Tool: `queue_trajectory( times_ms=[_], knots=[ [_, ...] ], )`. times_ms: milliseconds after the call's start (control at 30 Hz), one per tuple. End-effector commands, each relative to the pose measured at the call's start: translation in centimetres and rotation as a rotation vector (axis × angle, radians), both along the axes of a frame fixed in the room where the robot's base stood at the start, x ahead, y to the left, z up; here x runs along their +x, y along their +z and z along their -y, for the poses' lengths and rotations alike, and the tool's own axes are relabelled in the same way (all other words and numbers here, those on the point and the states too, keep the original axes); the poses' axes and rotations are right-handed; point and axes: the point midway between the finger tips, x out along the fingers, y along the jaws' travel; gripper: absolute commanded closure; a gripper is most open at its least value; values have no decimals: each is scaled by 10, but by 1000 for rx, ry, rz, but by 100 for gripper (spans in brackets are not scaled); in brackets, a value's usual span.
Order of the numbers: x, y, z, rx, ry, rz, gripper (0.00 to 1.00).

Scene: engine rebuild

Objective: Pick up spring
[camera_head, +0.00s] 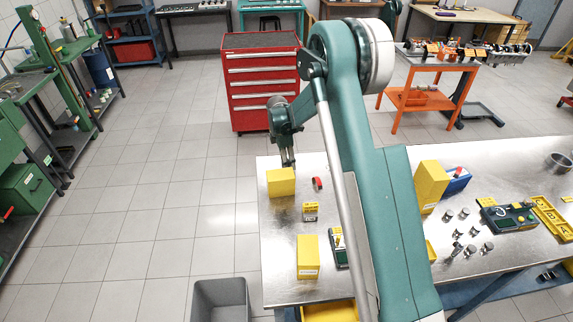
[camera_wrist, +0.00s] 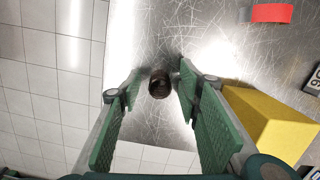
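The spring (camera_wrist: 160,84) is a small dark coil, seen end-on in the wrist view on the scratched metal tabletop (camera_wrist: 150,35), near the table's edge. My gripper (camera_wrist: 160,76) is open, with one green finger on each side of the spring and a visible gap on both sides. I cannot tell how far the fingertips are above the tabletop. In the head view my gripper (camera_head: 288,162) points down at the far left corner of the table, behind a yellow box (camera_head: 281,182). The spring cannot be made out in that view.
The yellow box (camera_wrist: 265,120) stands close to the right finger in the wrist view. A red object (camera_head: 317,184) lies to its right in the head view. A small yellow-black box (camera_head: 310,211) and another yellow box (camera_head: 308,256) stand nearer. A red tool cabinet (camera_head: 262,80) is behind.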

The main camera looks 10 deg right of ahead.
Motion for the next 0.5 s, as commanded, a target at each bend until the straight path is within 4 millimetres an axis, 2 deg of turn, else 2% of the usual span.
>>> queue_trajectory(
  times_ms=[500],
  knots=[
    [0, 0, 0, 0, 0, 0, 67]
  ],
)
